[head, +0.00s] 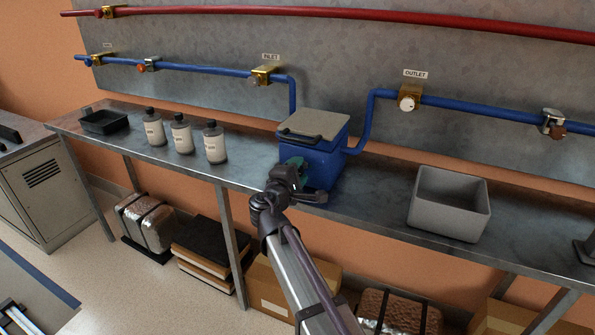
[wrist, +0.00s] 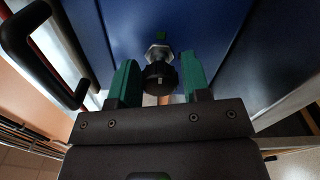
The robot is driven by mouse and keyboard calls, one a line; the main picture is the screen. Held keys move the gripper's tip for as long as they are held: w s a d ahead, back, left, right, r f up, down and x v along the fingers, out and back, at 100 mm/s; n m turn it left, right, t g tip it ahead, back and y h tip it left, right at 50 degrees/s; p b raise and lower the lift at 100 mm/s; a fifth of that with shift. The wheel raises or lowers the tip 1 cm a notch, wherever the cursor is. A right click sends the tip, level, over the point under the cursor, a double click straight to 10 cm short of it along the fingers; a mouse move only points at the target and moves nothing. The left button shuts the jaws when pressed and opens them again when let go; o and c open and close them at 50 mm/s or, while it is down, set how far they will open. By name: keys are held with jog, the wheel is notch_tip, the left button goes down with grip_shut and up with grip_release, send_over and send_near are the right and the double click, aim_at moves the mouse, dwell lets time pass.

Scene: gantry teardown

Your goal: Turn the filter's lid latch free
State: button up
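The filter (head: 325,165) is a blue box with a grey lid (head: 313,124) on the bench, and the lid lies closed on top. In the wrist view, the latch (wrist: 160,77) is a black knob on a metal stem on the blue front face, with a small green mark above it. My gripper (wrist: 159,66) is at this face with its green fingers apart, one on each side of the knob. Narrow gaps seem to show beside the knob; firm contact is not visible. In the head view, my gripper (head: 297,165) partly hides the filter's front, and the knob is hidden.
A dark handle (wrist: 42,50) sticks out left of the fingers in the wrist view. Blue pipes (head: 366,125) run to the filter. Several bottles (head: 182,134) stand left of it, and a grey open bin (head: 450,203) stands right. The bench between filter and bin is clear.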

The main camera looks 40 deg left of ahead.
jog(key=shift+o, duration=1.2)
jog(key=v, duration=1)
jog(key=shift+s+d, duration=0.15)
jog(key=shift+s, duration=0.2)
jog(key=w+d+f+m+g+h, duration=0.25)
jog(key=d+f+m, duration=0.2)
jog(key=d, duration=0.45)
jog(key=w+d+f+m+g+h, duration=0.1)
jog(key=d+f+m+g+h, duration=0.3)
jog(key=d, duration=0.4)
jog(key=w+d+f+m+g+h, duration=0.15)
jog(key=d+f+m+g, duration=0.3)
jog(key=d, duration=0.45)
jog(key=d+f+m+g+y, duration=0.1)
jog(key=d+f+m+g, duration=0.3)
jog(key=d, duration=1.4)
jog(key=d+m+g+y, duration=0.2)
jog(key=d+m, duration=0.5)
jog(key=d, duration=1.1)
notch_tip(320, 180, up, 22)
jog(key=d+p, duration=0.1)
jog(key=p, duration=2.1)
jog(key=shift+w+r+p, duration=0.2)
jog(key=shift+w+p, duration=0.1)
jog(key=shift+w, duration=0.15)
